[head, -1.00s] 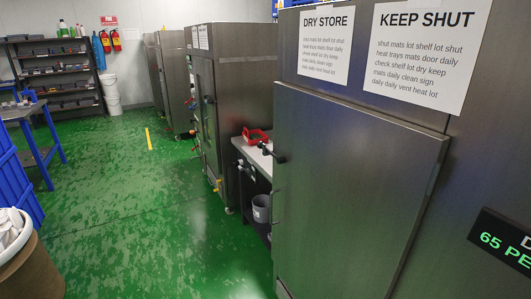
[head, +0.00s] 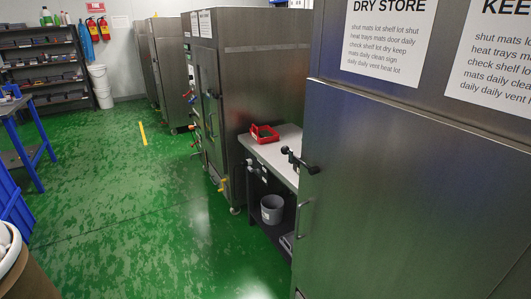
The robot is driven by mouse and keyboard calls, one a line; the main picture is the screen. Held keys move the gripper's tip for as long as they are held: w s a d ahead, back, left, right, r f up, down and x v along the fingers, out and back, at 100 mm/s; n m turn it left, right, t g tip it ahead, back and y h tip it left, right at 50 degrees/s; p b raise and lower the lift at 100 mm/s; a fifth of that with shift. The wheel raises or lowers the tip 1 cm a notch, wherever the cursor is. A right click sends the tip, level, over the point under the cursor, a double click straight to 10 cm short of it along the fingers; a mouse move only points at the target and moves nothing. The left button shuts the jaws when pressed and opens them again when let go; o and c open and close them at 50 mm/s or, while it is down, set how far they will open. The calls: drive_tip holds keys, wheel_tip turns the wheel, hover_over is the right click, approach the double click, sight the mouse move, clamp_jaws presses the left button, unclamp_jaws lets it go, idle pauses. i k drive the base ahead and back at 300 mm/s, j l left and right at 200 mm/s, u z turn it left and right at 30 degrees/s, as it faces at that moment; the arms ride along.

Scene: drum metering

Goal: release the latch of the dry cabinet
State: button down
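The dry cabinet (head: 410,190) is a tall steel cabinet filling the right side of the head view, with a "DRY STORE" sign (head: 388,40) above its door. The door looks shut. A black latch handle (head: 300,162) sticks out at the door's left edge, near the top. A thin metal pull handle (head: 302,220) is below it on the same edge. My gripper is not in view.
A worktable (head: 272,152) with a red tray (head: 264,134) stands left of the cabinet, a grey bucket (head: 272,208) on its lower shelf. More steel cabinets (head: 255,90) stand beyond. The green floor (head: 150,210) is open; a brown drum (head: 35,275) is at lower left.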

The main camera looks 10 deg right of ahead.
sight(314, 170)
drive_tip(key=i+j+z, duration=0.1)
drive_tip(key=i+j, duration=1.2)
drive_tip(key=i, duration=0.05)
